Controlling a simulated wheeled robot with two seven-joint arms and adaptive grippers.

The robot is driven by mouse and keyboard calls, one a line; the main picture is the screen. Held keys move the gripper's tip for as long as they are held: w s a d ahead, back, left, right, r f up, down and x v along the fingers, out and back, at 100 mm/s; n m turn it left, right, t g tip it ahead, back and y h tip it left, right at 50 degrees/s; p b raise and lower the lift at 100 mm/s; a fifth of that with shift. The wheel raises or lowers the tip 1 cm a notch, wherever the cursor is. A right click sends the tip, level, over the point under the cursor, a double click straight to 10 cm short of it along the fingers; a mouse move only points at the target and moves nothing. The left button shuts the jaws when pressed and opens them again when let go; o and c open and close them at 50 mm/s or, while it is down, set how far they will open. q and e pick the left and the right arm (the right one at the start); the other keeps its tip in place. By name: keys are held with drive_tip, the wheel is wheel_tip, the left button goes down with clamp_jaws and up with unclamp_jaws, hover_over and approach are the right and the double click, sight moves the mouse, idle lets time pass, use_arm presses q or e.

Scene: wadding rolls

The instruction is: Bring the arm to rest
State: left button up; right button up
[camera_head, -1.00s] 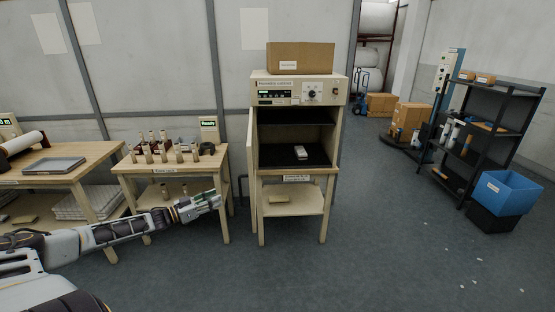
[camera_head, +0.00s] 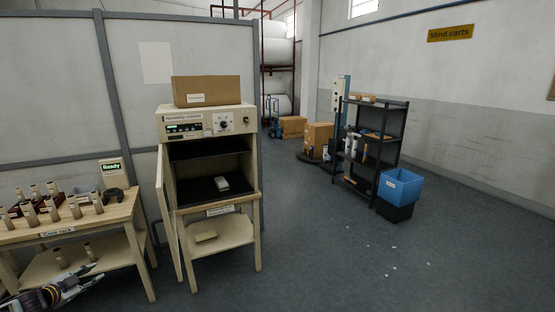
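My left gripper (camera_head: 78,287) shows at the lower left of the head view, in front of the wooden core rack table (camera_head: 100,227). It is small and seen from the side, and I cannot make out whether its fingers are apart. I see nothing clearly held in it. Only the end of my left arm is in view, at the bottom left edge. My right arm and gripper are not in view.
The humidity cabinet (camera_head: 200,122) stands open, its door (camera_head: 168,215) swung towards me, with a small pale object (camera_head: 221,184) inside. A cardboard box (camera_head: 207,91) is on top. A black shelf (camera_head: 372,148) and blue bin (camera_head: 401,186) stand right. The floor between is mostly clear.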

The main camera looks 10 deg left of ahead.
use_arm(q)
drive_tip(key=s+a+f+n+g+y, duration=0.1)
drive_tip(key=s+a+f+g+y, duration=0.15)
drive_tip(key=s+a+f, duration=0.45)
drive_tip(key=s+a+f+g+y, duration=0.2)
drive_tip(key=s+a+f+g, duration=0.1)
drive_tip(key=s+f, duration=0.85)
drive_tip(key=s+d+f+n+g, duration=0.1)
drive_tip(key=s+d+f+g, duration=0.1)
drive_tip(key=s+d+f, duration=0.5)
drive_tip(key=s+d+f+n+g, duration=0.1)
drive_tip(key=s+d+f+g, duration=0.15)
drive_tip(key=s+f, duration=0.75)
drive_tip(key=s+d+f+g+h, duration=0.1)
drive_tip(key=s+d+f, duration=0.35)
drive_tip(key=d, duration=0.35)
drive_tip(key=s+d+f+n+h, duration=0.1)
drive_tip(key=s+d+f, duration=0.2)
drive_tip(key=d+f, duration=0.35)
drive_tip(key=s+d+f+g+h, duration=0.1)
drive_tip(key=s+d+f, duration=0.25)
drive_tip(key=d, duration=0.55)
drive_tip(key=d+f+h, duration=0.1)
drive_tip(key=d+f, duration=0.1)
drive_tip(key=d, duration=1.2)
drive_tip(key=w+d+f+n+h, duration=0.1)
drive_tip(key=d+f+h, duration=0.1)
drive_tip(key=d, duration=1.3)
drive_tip(key=shift+w+f, duration=0.3)
drive_tip(key=shift+f, duration=0.05)
